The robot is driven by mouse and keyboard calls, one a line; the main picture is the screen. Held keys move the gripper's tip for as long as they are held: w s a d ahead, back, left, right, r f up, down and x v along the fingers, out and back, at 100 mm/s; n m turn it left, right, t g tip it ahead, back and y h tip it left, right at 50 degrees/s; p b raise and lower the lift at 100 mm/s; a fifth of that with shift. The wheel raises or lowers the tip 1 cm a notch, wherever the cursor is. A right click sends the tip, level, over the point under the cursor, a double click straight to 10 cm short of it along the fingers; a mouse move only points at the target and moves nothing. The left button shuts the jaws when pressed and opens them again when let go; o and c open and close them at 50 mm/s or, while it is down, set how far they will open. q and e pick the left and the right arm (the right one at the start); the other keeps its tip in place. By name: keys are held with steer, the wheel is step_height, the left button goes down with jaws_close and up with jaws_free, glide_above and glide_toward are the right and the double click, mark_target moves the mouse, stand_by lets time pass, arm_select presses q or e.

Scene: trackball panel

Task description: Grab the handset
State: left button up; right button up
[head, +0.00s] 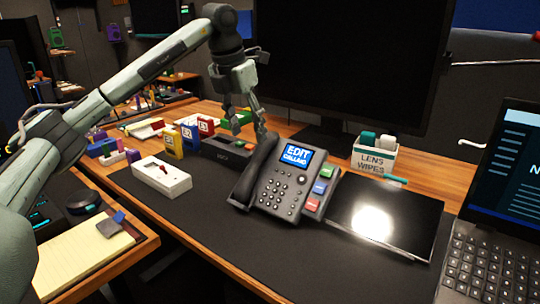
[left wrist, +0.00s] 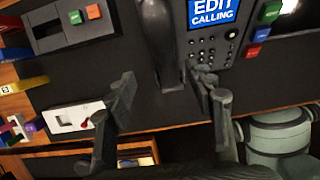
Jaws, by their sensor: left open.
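The dark handset (head: 254,170) rests in its cradle on the left side of the desk phone (head: 285,185), whose screen reads "EDIT CALLING". In the left wrist view the handset (left wrist: 163,40) runs down from the top edge, left of the phone's keypad (left wrist: 208,45). My left gripper (head: 250,124) is above and behind the handset in the head view, pointing down. It also shows in the left wrist view (left wrist: 163,82), with its fingers apart and the handset's end seen between them. Nothing is held. My right gripper is not in view.
A white box with a red switch (head: 162,178) lies left of the phone, and a dark panel with coloured buttons (head: 227,150) is behind it. A flat tablet (head: 388,215) and a laptop (head: 495,230) are to the right. A lens wipes box (head: 374,157) stands behind. The front mat (head: 270,245) is clear.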

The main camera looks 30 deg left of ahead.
mark_target(255, 157)
arm_select(q)
steer(key=shift+w+f, duration=0.1)
steer(key=shift+f, duration=0.35)
steer(key=x, duration=0.6)
steer(key=shift+s+d+f, duration=0.1)
steer(key=shift+s+d, duration=0.2)
steer(key=shift+d, duration=0.05)
steer(key=shift+w+f, duration=0.1)
steer(key=shift+f, duration=0.1)
steer(key=shift+c, duration=0.5)
jaws_close()
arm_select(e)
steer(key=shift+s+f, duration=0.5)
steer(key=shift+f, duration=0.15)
